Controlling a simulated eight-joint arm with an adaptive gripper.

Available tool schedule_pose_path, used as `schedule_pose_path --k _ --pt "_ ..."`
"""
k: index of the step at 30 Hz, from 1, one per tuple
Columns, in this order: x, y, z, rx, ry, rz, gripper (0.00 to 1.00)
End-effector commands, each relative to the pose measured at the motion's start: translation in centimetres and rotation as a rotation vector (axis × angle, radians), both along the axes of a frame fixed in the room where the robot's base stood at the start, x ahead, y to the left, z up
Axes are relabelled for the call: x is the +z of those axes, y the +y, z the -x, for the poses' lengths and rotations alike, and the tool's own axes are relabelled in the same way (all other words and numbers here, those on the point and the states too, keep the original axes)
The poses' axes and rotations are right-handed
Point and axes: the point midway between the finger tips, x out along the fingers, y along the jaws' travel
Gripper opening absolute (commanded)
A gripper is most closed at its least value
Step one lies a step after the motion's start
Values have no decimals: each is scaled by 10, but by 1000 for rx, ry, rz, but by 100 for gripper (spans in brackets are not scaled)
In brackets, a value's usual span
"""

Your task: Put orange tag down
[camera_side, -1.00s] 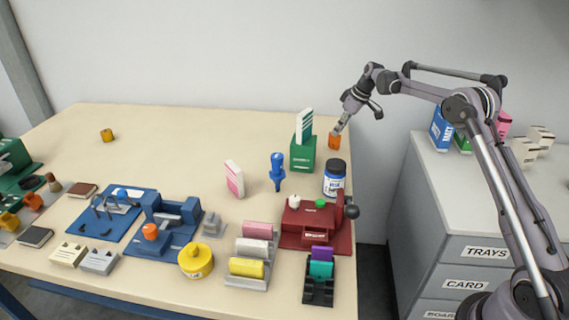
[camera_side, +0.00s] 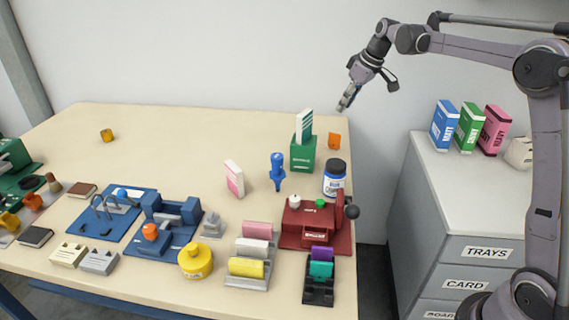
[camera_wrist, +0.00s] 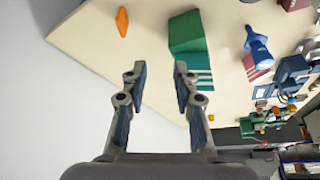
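The orange tag (camera_side: 334,141) stands on the table near its back right corner, just right of the green box. It also shows in the wrist view (camera_wrist: 122,21), on the table near its edge, clear of the fingers. My gripper (camera_side: 344,104) is raised above and behind the tag, against the wall in the side view. In the wrist view my gripper (camera_wrist: 158,75) has its two fingers apart with nothing between them.
The green box (camera_side: 303,155) with a striped card is close left of the tag. A white jar with a dark lid (camera_side: 334,178) stands in front. A grey cabinet (camera_side: 460,200) holds several boxes at right.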

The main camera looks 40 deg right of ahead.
Motion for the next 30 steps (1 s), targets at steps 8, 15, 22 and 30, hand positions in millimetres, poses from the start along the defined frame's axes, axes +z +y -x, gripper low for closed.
schedule_pose_path --k 8,15,22,30 --pt "24 69 71 -83 -39 8 29" --pt "20 115 141 -153 -85 3 29" --pt "-6 148 210 -211 -137 -15 29" --pt "-49 169 270 -265 -192 -46 29"
